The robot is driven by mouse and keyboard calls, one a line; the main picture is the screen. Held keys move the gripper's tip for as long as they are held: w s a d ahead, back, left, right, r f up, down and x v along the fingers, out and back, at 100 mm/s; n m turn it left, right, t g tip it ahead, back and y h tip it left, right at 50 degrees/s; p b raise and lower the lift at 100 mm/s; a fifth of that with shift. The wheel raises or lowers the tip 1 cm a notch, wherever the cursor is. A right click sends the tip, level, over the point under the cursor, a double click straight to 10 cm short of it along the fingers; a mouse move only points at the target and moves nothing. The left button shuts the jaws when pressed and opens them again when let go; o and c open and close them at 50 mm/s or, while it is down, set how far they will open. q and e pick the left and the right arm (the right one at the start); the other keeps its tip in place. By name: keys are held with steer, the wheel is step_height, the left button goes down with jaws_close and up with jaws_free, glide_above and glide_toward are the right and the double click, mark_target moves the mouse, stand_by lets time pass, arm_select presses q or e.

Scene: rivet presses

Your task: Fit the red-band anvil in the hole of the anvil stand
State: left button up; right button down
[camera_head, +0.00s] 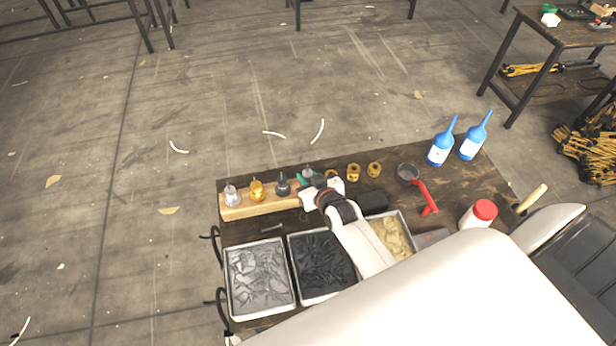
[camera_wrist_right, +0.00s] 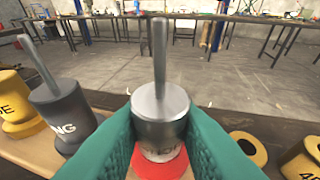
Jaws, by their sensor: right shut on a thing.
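The red-band anvil (camera_wrist_right: 160,105) is a silver cylinder with a thin upright pin and a red band low down, in the right wrist view. My right gripper (camera_wrist_right: 162,135) is shut on it, with green fingers on both sides. In the head view the gripper (camera_head: 314,179) is over the right end of the wooden anvil stand (camera_head: 240,209), and the anvil's top (camera_head: 308,173) shows there. The anvil looks upright. Its lower end is hidden, so I cannot tell whether it is seated in a hole. My left gripper is not in view.
A dark anvil (camera_head: 283,187), a yellow one (camera_head: 256,191) and a silver one (camera_head: 232,195) stand in the stand to the left. Brass rings (camera_head: 353,172) lie to the right. Metal trays (camera_head: 260,280) are in front. Blue bottles (camera_head: 440,148) stand at the back right.

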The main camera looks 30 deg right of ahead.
steer(key=c, duration=1.1)
jaws_free()
steer(key=shift+c, duration=0.2)
steer(key=shift+o, duration=0.3)
steer(key=shift+s, duration=0.1)
steer(key=b+v, duration=0.1)
steer(key=v, duration=1.1)
steer(key=shift+r, duration=0.1)
steer(key=b+v, duration=0.3)
steer(key=v, duration=0.8)
steer(key=shift+s+r, duration=0.2)
steer(key=shift+s, duration=0.15)
